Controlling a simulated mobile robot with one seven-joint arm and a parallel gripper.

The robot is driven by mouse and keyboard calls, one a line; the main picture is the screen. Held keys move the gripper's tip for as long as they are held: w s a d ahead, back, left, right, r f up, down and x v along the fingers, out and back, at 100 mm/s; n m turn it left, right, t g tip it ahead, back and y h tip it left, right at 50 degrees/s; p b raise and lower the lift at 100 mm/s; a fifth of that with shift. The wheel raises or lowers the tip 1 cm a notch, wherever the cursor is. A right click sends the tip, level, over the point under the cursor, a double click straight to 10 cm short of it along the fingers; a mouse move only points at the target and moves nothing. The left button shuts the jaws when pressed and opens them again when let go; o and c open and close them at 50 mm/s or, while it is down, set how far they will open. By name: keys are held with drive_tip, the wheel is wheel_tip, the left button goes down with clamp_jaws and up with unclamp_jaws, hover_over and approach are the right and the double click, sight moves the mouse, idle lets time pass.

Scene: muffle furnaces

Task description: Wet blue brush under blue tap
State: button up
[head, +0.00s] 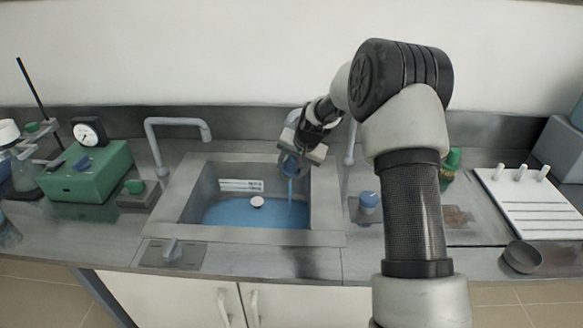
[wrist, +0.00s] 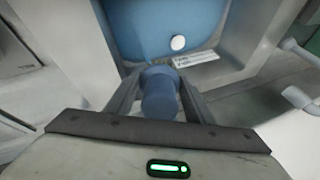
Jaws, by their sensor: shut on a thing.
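My gripper (head: 290,163) is over the right part of the sink (head: 185,203), its jaws shut on the blue brush (wrist: 160,95). In the wrist view the brush is a blue cylinder between both fingers. In the head view a thin blue streak runs down below the gripper toward the blue water (head: 230,213); I cannot tell whether it is brush or running water. A grey tap (head: 180,122) arches at the sink's left. A second tap (head: 350,145) stands behind my arm, mostly hidden. Neither looks clearly blue.
A white disc (head: 257,202) shows in the basin. A lever plate (head: 172,253) is at the front edge. A green instrument (head: 88,175) is at left, a white rack (head: 530,205) and grey cup (head: 521,257) at right.

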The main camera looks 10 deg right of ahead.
drive_tip(key=s+d+b, duration=0.3)
drive_tip(key=s, duration=0.4)
drive_tip(key=shift+s, duration=0.2)
idle(0.4)
idle(1.0)
drive_tip(key=s+d+r, duration=0.2)
drive_tip(key=s+r, duration=0.2)
drive_tip(key=shift+s+p, duration=0.35)
drive_tip(key=shift+a, duration=0.1)
idle(0.5)
